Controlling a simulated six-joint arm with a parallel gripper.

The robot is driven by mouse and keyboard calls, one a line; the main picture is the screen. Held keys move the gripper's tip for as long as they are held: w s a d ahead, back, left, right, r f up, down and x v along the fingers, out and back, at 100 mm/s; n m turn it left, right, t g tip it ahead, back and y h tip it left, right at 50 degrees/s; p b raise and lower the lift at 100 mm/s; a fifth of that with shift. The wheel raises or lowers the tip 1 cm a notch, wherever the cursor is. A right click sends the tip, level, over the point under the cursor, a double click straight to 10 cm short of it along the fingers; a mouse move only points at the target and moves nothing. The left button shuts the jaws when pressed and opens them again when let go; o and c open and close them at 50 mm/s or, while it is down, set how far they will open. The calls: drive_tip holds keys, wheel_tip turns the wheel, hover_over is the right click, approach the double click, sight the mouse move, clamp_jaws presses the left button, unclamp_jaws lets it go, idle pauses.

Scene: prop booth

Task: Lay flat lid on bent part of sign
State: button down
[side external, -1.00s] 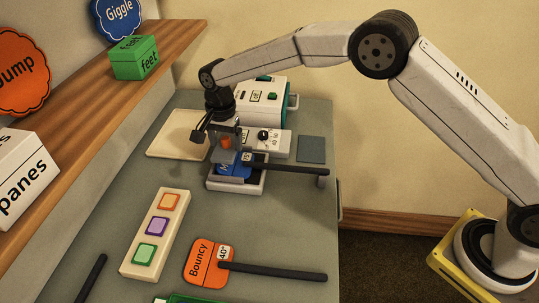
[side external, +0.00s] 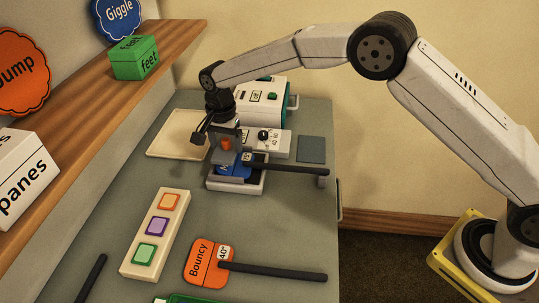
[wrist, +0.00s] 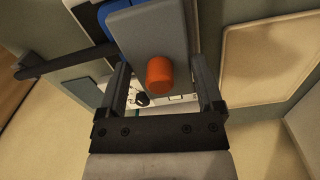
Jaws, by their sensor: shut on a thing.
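The lid is a flat grey plate (wrist: 150,30) with an orange knob (wrist: 160,75); the knob also shows in the side view (side external: 226,143). My gripper (wrist: 160,80) is shut on the lid, with a finger on either side; in the side view my gripper (side external: 226,150) is over the fixture. The blue sign (side external: 237,171) with a long dark handle (side external: 290,169) lies on a pale fixture (side external: 215,184). The lid hides part of the sign. Whether the lid touches the sign I cannot tell. The sign's blue edge also shows in the wrist view (wrist: 112,7).
A white-and-green machine (side external: 262,98) and a control box (side external: 270,143) stand behind the fixture. A cream board (side external: 175,135) lies left. A button panel (side external: 155,232) and an orange Bouncy sign (side external: 207,262) lie in front. A wooden shelf (side external: 120,90) runs along the left.

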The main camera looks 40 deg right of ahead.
drive_tip(key=shift+f, duration=0.45)
drive_tip(key=shift+f, duration=0.35)
drive_tip(key=shift+f, duration=1.1)
idle(3.0)
unclamp_jaws()
drive_tip(key=shift+f, duration=0.1)
drive_tip(key=shift+r, duration=4.1)
drive_tip(key=shift+d, duration=0.1)
